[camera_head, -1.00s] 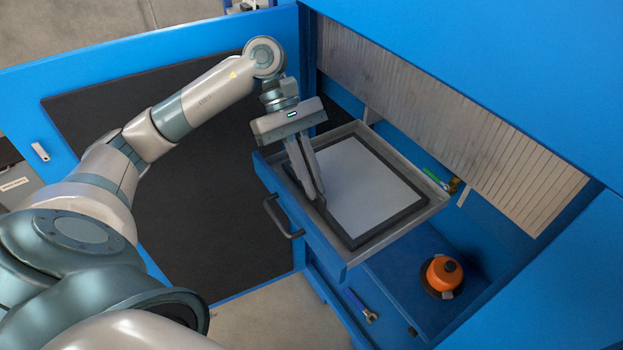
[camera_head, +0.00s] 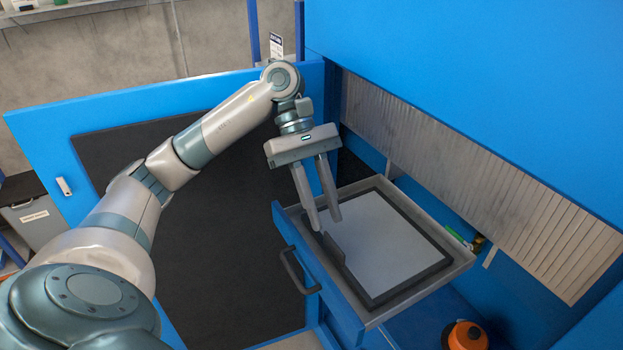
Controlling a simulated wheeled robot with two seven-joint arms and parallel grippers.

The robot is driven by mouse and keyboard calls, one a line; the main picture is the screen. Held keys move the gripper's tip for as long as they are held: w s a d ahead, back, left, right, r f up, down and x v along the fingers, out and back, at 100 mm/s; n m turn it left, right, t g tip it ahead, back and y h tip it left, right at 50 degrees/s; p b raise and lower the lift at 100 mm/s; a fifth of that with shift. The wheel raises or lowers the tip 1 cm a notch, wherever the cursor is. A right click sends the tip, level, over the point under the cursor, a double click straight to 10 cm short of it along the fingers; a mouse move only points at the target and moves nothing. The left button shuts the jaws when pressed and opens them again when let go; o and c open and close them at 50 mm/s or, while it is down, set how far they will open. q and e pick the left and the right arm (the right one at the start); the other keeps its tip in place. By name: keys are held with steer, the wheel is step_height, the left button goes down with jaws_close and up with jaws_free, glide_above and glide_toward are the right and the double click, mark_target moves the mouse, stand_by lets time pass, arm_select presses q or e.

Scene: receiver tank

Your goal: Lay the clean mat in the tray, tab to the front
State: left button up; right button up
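The mat (camera_head: 385,240), pale grey with a dark border, lies flat inside the grey metal tray (camera_head: 457,262). A dark upright tab (camera_head: 334,251) stands at the mat's edge on the side of the tray's black handle. My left gripper (camera_head: 326,222) is just above that edge near the tab. Its two fingers are apart, with nothing visible between them. My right gripper is not in view.
The tray sits in a pulled-out blue drawer with a black handle (camera_head: 298,272). A slatted grey curtain (camera_head: 470,180) hangs behind it in the blue cabinet. An orange object (camera_head: 467,336) stands below right. An open blue door (camera_head: 50,135) is at left.

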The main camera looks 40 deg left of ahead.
arm_select(q)
steer(key=b+v, duration=0.2)
steer(key=v, duration=0.5)
steer(key=shift+b, duration=0.4)
steer(key=shift+a+r, duration=0.1)
steer(key=shift+a, duration=0.05)
